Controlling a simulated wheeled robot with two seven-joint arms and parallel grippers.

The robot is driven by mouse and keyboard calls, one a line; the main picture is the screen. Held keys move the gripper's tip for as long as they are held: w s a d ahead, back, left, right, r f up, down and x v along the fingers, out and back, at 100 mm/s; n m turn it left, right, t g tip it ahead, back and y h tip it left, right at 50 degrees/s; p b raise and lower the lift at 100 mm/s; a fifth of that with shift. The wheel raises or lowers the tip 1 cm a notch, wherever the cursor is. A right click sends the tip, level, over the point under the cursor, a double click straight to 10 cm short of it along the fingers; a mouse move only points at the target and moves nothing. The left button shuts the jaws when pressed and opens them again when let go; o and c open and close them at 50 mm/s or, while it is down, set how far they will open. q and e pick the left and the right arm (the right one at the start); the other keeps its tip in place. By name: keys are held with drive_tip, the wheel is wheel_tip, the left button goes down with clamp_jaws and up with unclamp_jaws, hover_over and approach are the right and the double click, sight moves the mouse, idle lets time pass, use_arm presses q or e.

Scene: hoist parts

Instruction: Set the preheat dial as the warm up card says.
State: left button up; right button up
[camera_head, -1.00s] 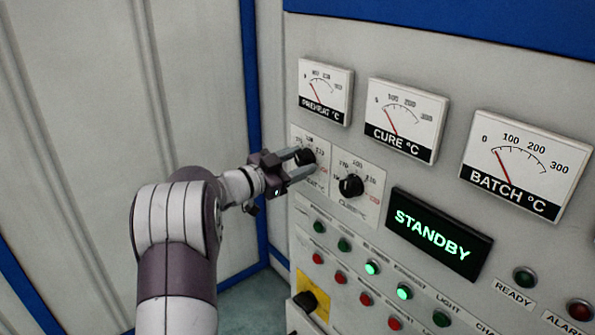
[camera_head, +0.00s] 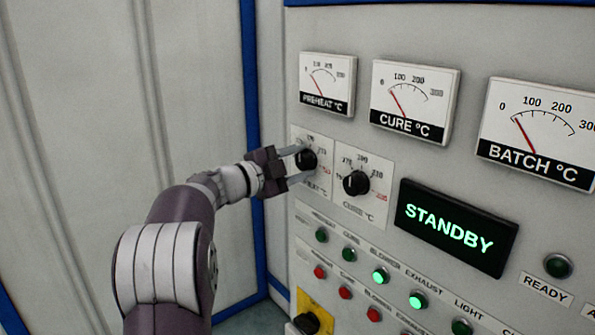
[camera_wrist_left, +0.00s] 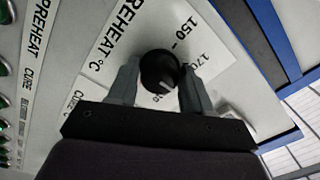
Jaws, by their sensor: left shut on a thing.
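The preheat dial (camera_head: 307,159) is a black knob on a white scale plate at the left of the panel, below the PREHEAT meter (camera_head: 327,82). My left gripper (camera_head: 301,164) is shut on it, one finger on either side. The left wrist view shows the black knob (camera_wrist_left: 160,70) between the fingertips (camera_wrist_left: 160,84), with a pale mark on its face near the lower edge. The numbers 150 and 170 show beside it; the fingers hide part of the scale. The exact setting cannot be told. No warm up card shows. My right gripper is not in view.
The cure dial (camera_head: 356,183) is close to the right of the gripper. A STANDBY display (camera_head: 456,228) and rows of lamps and buttons (camera_head: 380,276) lie below and right. A yellow plate with a black knob (camera_head: 308,322) is at bottom. The CURE meter (camera_head: 415,98) is above.

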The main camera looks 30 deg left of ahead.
use_arm(q)
drive_tip(key=shift+r, duration=0.15)
idle(0.3)
drive_tip(key=o, duration=0.8)
drive_tip(key=shift+o, duration=0.7)
drive_tip(key=shift+s+d, duration=0.15)
drive_tip(key=shift+s, duration=0.05)
drive_tip(key=b+v, duration=0.4)
drive_tip(key=v, duration=0.8)
drive_tip(key=shift+s, duration=0.3)
